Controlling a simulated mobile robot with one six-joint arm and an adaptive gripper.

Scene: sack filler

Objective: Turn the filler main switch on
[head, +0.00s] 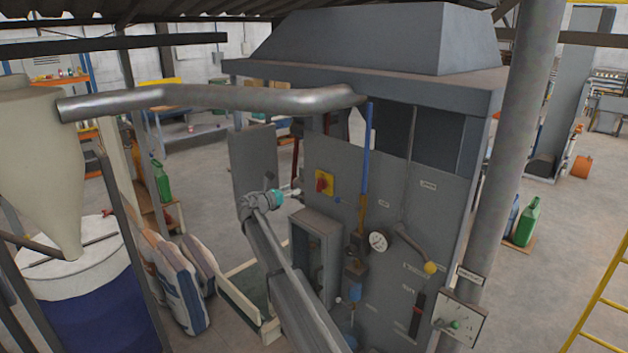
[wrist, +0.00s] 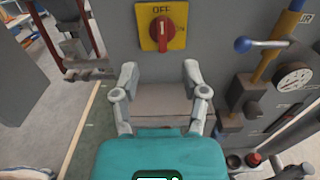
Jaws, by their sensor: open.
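The main switch is a red rotary knob (wrist: 161,27) on a yellow plate, on the grey filler panel. In the wrist view it is at the top centre, with its grip upright under the word OFF; lettering that seems to read ON is at its right. It also shows in the head view as a red knob (head: 322,183). My gripper (wrist: 160,74) is open and empty, its two fingers apart just below the plate in the wrist view. In the head view my gripper (head: 294,191) is left of the switch, apart from it.
A blue-handled valve lever (wrist: 243,45) and a pressure gauge (wrist: 293,77) are right of the switch. A lever with a yellow knob (head: 430,268) is further right. An open grey box (head: 316,229) is below the switch. A grey post (head: 511,150) stands at the right.

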